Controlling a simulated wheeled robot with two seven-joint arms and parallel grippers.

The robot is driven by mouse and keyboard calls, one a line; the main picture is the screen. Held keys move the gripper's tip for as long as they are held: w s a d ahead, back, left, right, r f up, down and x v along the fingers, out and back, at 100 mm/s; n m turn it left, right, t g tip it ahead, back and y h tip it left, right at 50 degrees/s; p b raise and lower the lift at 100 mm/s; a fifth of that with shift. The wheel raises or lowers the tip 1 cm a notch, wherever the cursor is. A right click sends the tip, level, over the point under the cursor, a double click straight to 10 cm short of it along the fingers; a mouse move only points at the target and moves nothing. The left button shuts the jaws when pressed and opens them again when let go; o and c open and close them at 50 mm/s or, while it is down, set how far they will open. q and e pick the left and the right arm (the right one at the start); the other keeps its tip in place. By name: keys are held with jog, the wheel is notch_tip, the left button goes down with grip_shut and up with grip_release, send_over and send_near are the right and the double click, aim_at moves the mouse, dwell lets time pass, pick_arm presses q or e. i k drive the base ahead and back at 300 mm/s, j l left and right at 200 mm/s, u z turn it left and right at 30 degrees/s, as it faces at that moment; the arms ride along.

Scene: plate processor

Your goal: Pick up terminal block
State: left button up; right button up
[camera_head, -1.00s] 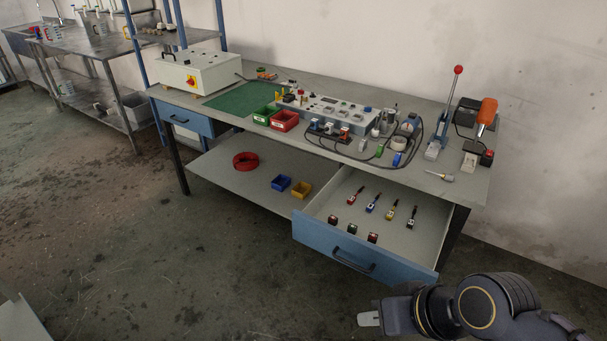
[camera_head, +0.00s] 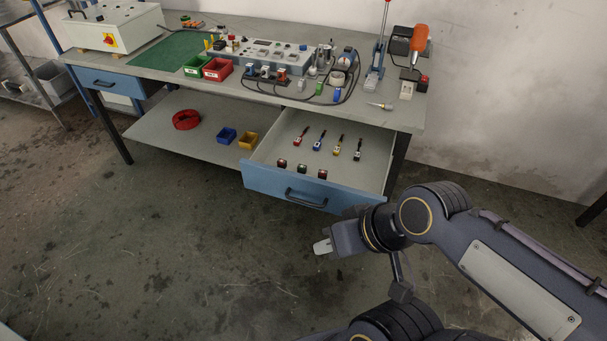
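I cannot tell for sure which small part is the terminal block. Small blocks in grey (camera_head: 301,86), green (camera_head: 319,88) and blue (camera_head: 337,93) stand on the bench top beside black cables. Three small dark blocks (camera_head: 302,169) with coloured tops lie near the front of the open drawer (camera_head: 268,160). My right gripper (camera_head: 322,246) is in front of and below the drawer, over the floor, apart from everything. Its pale fingertips show from the side, so their opening is hidden. My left gripper is not in view.
Several coloured-handled tools (camera_head: 318,141) lie in the drawer behind the dark blocks. The bench (camera_head: 170,75) carries a control panel (camera_head: 262,54), green bin (camera_head: 195,66), red bin (camera_head: 217,70) and lever press (camera_head: 380,50). A screwdriver (camera_head: 380,106) lies near the right front edge.

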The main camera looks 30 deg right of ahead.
aim_at(302, 82)
jog(key=u, duration=0.15)
jog(key=i, duration=1.75)
jog(key=i+j+z, duration=0.1)
jog(key=i+z, duration=0.4)
jog(key=i+j+z, duration=0.2)
jog(key=z, duration=0.25)
jog(key=i+j+z, duration=0.35)
jog(key=z, duration=0.65)
